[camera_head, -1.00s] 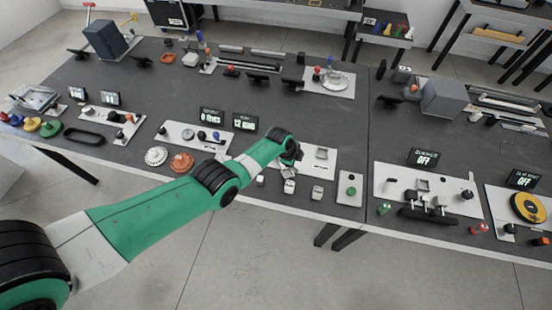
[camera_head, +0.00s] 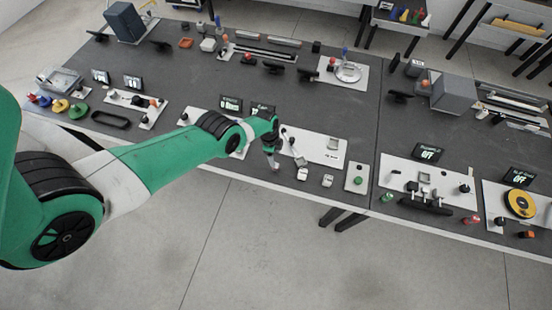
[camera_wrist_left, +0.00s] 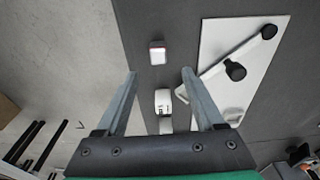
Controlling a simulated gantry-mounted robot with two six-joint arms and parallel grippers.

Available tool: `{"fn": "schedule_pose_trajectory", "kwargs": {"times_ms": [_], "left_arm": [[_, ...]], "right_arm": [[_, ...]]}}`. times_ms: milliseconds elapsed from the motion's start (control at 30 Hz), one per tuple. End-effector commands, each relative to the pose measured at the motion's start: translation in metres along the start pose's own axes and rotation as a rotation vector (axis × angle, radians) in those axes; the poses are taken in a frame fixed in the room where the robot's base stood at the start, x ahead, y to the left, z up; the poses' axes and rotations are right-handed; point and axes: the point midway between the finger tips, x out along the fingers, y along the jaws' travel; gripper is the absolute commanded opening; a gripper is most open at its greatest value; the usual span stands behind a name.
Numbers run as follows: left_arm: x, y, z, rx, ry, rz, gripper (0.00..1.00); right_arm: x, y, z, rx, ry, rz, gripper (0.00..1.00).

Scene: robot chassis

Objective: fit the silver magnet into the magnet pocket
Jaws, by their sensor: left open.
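Three small pale blocks lie in a row on the table in front of a white panel (camera_head: 322,150). The middle (camera_head: 302,174) and right (camera_head: 327,181) ones show in the head view. A grey-topped, reddish-edged block (camera_wrist_left: 157,53) and a white block (camera_wrist_left: 163,100) show in the left wrist view. I cannot tell which is the silver magnet. A raised grey square piece (camera_head: 333,144) on the panel may be the magnet pocket. My left gripper (camera_head: 274,164) is open and empty above the row's left end; its fingertips (camera_wrist_left: 158,71) are apart. My right gripper is out of view.
A pale lever with black knobs (camera_wrist_left: 235,71) lies across the panel beside my left gripper. A small plate with a green button (camera_head: 357,180) stands right of the blocks. The table's front edge is close to the blocks, with open floor beyond.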

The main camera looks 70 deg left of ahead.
Motion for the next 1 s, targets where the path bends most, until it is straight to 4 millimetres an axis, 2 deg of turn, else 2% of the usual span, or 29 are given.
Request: {"fn": "schedule_pose_trajectory", "kwargs": {"times_ms": [33, 267, 333, 500, 600, 867, 1000], "left_arm": [[0.016, 0.000, 0.001, 0.001, 0.000, -0.001, 0.70], [0.018, 0.000, 0.000, 0.000, 0.000, -0.001, 0.70], [0.025, 0.001, 0.001, 0.000, 0.000, 0.000, 0.70], [0.057, 0.003, 0.005, 0.001, 0.000, 0.000, 0.70], [0.069, 0.003, 0.005, 0.001, 0.000, -0.001, 0.70], [0.068, 0.003, 0.004, 0.000, 0.000, -0.001, 0.70], [0.068, 0.003, 0.004, 0.000, 0.000, -0.001, 0.48]], "right_arm": [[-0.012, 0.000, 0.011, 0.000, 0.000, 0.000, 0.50], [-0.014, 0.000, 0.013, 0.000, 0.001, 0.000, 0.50], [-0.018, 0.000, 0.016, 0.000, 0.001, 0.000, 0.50], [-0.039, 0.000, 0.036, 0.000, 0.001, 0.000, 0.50], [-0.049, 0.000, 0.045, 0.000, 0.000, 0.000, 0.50], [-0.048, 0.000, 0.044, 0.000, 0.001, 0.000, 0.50], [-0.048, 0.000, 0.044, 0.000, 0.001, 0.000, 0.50]]}}
